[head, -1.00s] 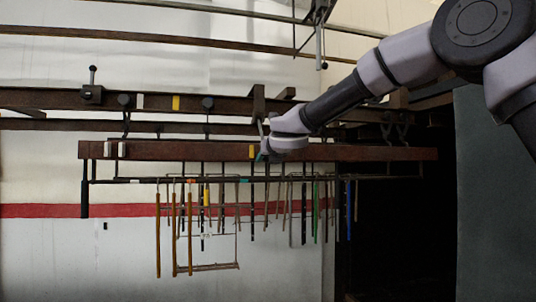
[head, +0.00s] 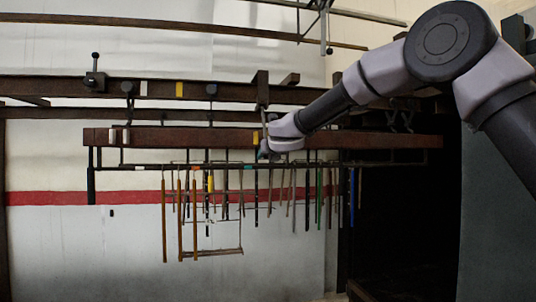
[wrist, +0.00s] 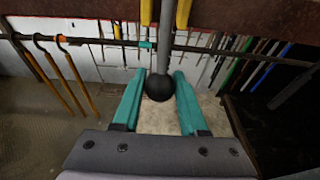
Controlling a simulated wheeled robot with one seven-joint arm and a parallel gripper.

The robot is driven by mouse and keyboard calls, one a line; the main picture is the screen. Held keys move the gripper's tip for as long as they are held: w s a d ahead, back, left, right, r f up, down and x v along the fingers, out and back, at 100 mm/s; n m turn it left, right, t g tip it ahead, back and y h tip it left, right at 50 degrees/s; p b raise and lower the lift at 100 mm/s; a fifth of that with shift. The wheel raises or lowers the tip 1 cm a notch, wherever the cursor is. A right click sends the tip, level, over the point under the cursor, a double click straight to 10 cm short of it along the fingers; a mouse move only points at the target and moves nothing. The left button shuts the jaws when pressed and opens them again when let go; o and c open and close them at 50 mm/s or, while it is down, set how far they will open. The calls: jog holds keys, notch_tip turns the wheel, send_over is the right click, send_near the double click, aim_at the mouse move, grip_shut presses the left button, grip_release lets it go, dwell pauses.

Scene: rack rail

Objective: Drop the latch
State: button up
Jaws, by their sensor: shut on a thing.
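A grey rod (wrist: 167,45) with a black ball knob (wrist: 158,87) at its end shows in the wrist view, in front of the dark rail beam (wrist: 90,12). It appears to be the latch lever. My gripper (wrist: 158,90) has its two teal fingers on either side of the knob and is shut on it. In the head view my gripper (head: 266,153) is at the front of the lower brown beam (head: 200,139), below a bracket (head: 262,90) on the upper beam. The rod hangs from near that bracket.
A rod (head: 188,166) under the lower beam carries several hanging tools, close below my gripper. A second lever with a black knob (head: 95,56) stands upright at the left of the upper beam (head: 50,87). A dark opening (head: 400,220) lies at lower right.

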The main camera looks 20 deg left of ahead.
jog(key=x, duration=0.8)
jog(key=shift+w+a+r, duration=0.15)
jog(key=shift+w+r, duration=0.1)
jog(key=shift+r, duration=0.05)
jog(key=o, duration=1.1)
jog(key=s+d, duration=0.3)
jog(key=s, duration=0.3)
jog(key=shift+d, duration=0.3)
